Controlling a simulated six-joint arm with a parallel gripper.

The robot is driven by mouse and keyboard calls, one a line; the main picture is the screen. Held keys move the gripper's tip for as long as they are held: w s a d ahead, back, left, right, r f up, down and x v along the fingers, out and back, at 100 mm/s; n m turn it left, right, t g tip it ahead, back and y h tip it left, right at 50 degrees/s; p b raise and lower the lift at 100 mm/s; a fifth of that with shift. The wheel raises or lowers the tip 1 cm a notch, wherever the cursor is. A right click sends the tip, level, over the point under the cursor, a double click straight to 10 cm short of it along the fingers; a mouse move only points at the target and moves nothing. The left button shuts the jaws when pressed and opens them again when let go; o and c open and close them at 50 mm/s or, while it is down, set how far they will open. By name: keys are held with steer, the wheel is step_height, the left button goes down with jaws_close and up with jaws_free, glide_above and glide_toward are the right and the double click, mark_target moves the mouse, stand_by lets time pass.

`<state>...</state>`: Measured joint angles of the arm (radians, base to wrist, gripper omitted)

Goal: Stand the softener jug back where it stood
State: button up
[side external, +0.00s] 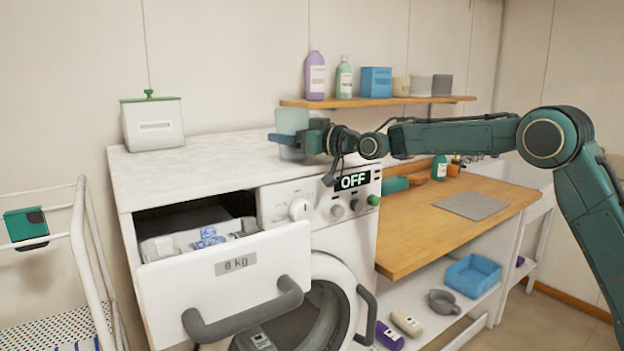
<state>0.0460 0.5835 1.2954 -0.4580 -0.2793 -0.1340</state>
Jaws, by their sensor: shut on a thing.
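A pale blue, translucent jug (292,120), which I take to be the softener jug, is upright over the right rear part of the washing machine's white top (205,168). My gripper (292,139) reaches it from the right and is shut on it at mid-height. The fingers hide part of its middle. I cannot tell whether its base touches the top or hangs just above it.
A white box with a green lid (153,125) stands on the top's left rear. The machine's drawer (225,275) is pulled out. A shelf (385,101) with bottles and boxes hangs behind. The top's middle is clear. A wooden counter (440,225) lies right.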

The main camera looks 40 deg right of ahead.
steer(key=shift+f, duration=0.15)
steer(key=o, duration=1.1)
steer(key=shift+f, duration=0.1)
steer(key=shift+o, duration=0.2)
steer(key=v, duration=1.2)
